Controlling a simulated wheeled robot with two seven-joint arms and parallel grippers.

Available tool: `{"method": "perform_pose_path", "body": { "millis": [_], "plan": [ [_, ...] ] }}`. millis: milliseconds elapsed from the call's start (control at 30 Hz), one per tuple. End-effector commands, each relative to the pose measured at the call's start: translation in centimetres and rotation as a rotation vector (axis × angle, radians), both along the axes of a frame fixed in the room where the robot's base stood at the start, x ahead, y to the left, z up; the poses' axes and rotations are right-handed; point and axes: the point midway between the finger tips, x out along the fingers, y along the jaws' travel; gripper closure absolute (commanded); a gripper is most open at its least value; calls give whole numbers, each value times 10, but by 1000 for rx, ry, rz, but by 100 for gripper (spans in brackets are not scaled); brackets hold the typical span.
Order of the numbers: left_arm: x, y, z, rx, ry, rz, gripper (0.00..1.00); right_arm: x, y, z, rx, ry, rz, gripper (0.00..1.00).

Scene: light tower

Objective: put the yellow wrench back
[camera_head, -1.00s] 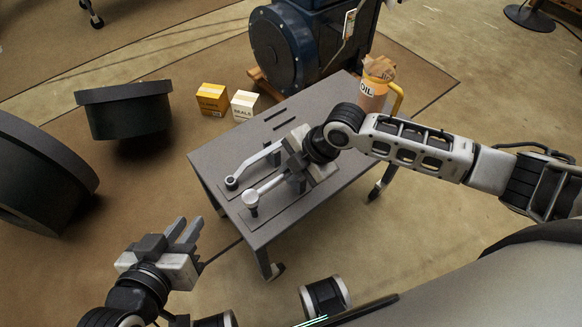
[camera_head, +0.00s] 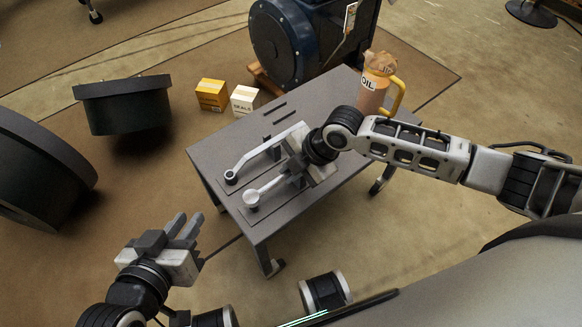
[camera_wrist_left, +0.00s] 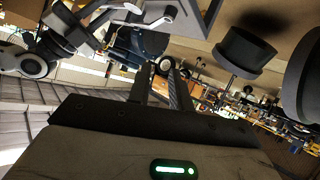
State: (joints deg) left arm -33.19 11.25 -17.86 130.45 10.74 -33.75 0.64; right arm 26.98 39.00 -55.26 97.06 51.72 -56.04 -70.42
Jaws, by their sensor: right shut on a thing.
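No tool in view looks clearly yellow. Two pale wrench-like tools are at the grey table (camera_head: 222,152). The farther pale tool (camera_head: 262,150) lies along the table and has a dark ring at its left end. The nearer pale tool (camera_head: 268,190) has a round whitish end at the table's front left. My right gripper (camera_head: 295,172) is shut on the nearer tool, low over the table; its fingers hide part of the tool. I cannot tell whether this tool touches the table. My left gripper (camera_head: 188,226) is open and empty, left of the table, with its fingers apart in the wrist view (camera_wrist_left: 160,88).
An orange oil jug (camera_head: 374,88) stands at the table's back right. Dark slots (camera_head: 280,115) mark the tabletop. A yellow box (camera_head: 211,95) and a white box (camera_head: 244,100) are on the floor behind, near a blue machine (camera_head: 290,45). Dark round parts (camera_head: 125,105) lie left.

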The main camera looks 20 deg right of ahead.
Motion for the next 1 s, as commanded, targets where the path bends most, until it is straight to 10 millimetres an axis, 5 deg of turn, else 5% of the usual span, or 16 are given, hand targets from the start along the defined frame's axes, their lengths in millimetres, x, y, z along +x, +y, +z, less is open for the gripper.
{"method": "perform_pose_path", "body": {
  "millis": [100, 133, 200, 567, 1000],
  "plan": [
    [0, 0, -3, 1, 2, 0, 79, 1, 1, -4, 3, -3, 1, 100],
    [0, 0, -3, 1, 3, -1, 79, 1, 1, -2, 4, -4, 0, 77],
    [0, 0, -3, 1, 4, 0, 79, 1, 1, -2, 2, -4, 0, 60],
    [-1, 0, -3, 3, 7, -1, 79, -1, -2, -1, -2, 0, 0, 60],
    [-7, 9, -16, 61, 153, 7, 79, -22, -39, 84, -2, -3, -2, 60]
  ]
}}
